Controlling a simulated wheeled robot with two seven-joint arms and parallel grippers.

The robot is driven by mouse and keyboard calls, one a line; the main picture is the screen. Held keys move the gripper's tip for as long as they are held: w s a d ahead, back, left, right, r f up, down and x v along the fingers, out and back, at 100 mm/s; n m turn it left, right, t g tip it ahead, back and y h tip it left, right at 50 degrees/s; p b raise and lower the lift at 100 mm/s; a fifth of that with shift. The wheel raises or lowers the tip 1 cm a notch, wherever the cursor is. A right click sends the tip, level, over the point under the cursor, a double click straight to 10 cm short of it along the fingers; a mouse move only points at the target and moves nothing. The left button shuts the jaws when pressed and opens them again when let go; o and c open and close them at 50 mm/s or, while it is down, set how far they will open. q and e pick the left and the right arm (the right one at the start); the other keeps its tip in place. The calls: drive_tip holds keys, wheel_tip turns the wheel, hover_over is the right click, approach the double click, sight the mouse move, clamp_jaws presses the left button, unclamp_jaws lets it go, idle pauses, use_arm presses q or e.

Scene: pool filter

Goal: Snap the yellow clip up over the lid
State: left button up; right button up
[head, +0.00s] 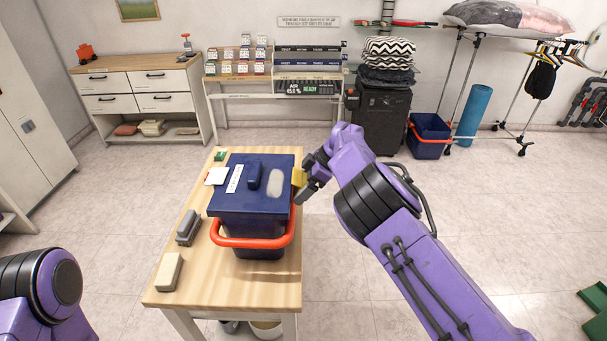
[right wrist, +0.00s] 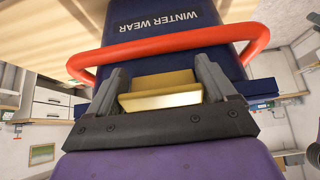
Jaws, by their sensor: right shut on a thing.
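A dark blue box (head: 247,228) with a flat blue lid (head: 245,202) stands on the wooden table. The lid has a raised knob and a pale patch. The yellow clip (head: 299,176) is at the lid's right edge. My right gripper (head: 303,184) is shut on it from the right. In the right wrist view the yellow clip (right wrist: 163,92) sits between my two grey fingers, against the box side. Whether the clip is hooked over the lid edge cannot be told. My left gripper is out of view; only my left arm shows at the lower left.
An orange-red handle (head: 254,243) loops around the box front and passes near my fingers in the right wrist view (right wrist: 170,45). A grey block (head: 188,228), a beige block (head: 169,272) and a white card (head: 216,176) lie left of the box. The table's front is bare.

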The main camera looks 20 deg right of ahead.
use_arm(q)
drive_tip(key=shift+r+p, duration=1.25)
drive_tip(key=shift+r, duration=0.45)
use_arm(e)
drive_tip(key=shift+w+a+r+g+h, duration=0.15)
drive_tip(key=shift+r+g+h, duration=0.1)
drive_tip(key=shift+h, duration=0.5)
drive_tip(key=shift+s+a+r+g+h, duration=0.15)
drive_tip(key=shift+g+h, duration=0.1)
drive_tip(key=shift+h, duration=0.5)
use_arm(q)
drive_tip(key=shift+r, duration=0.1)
use_arm(e)
drive_tip(key=shift+w+h, duration=0.1)
drive_tip(key=shift+h, duration=0.2)
drive_tip(key=o, duration=0.9)
drive_tip(key=shift+c, duration=0.2)
use_arm(q)
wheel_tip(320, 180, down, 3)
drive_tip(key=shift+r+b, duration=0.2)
drive_tip(key=shift+b, duration=1)
use_arm(e)
drive_tip(key=w+v, duration=0.1)
drive_tip(key=v, duration=0.9)
drive_tip(key=shift+s+r, duration=0.2)
drive_tip(key=shift+s, duration=0.25)
drive_tip(key=shift+d+f, duration=0.1)
